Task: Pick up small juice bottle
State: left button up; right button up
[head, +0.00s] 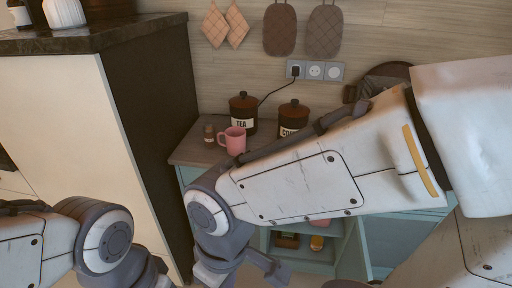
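A small orange-yellow item (317,242), which looks like a small juice bottle, is inside the open compartment of the blue cabinet, low in the head view. It is too small to be sure of its shape. My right arm crosses the view in front of the counter and bends downward left of the compartment. A grey part that may be my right gripper (266,268) shows at the bottom, left of and below the orange item and apart from it in the picture. My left arm shows at the lower left; its gripper is out of view.
On the counter (190,151) stand a pink mug (233,140), a TEA canister (243,113), a second dark canister (293,117) and a small brown jar (209,132). A tall cabinet (75,130) blocks the left. A dark item (287,241) sits beside the orange one.

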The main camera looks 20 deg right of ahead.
aim_at(317, 242)
jog(key=u, duration=0.15)
jog(key=i, duration=1.05)
jog(key=z, duration=4)
jog(key=k, duration=0.85)
jog(key=u, duration=1.6)
